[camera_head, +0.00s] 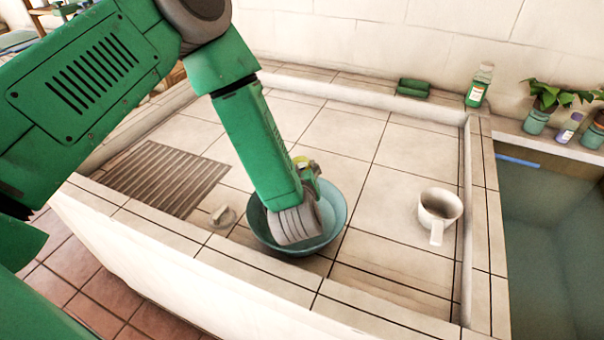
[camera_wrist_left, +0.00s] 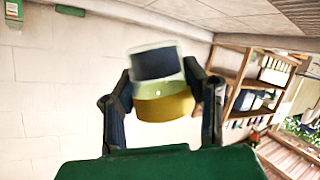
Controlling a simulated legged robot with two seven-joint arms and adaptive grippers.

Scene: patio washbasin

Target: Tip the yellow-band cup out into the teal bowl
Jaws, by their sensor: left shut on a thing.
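The teal bowl (camera_head: 338,222) stands on the tiled counter in the head view, partly hidden by my left wrist. My left gripper (camera_head: 311,172) is over the bowl's far side, with the arm reaching down from above. In the left wrist view my left gripper (camera_wrist_left: 163,95) is shut on the yellow-band cup (camera_wrist_left: 165,106), with a finger on each side. The cup has a yellow band and a dark patch. In the head view only a small yellow bit of the cup (camera_head: 299,160) shows past the wrist. Its contents and exact tilt cannot be told. My right gripper is not in view.
A white mug (camera_head: 440,206) stands to the right of the bowl. A small pale object (camera_head: 222,216) lies left of it, near a ribbed drain panel (camera_head: 158,178). A green sponge (camera_head: 413,88), a bottle (camera_head: 478,86) and potted plants are at the back. A basin (camera_head: 550,250) is at right.

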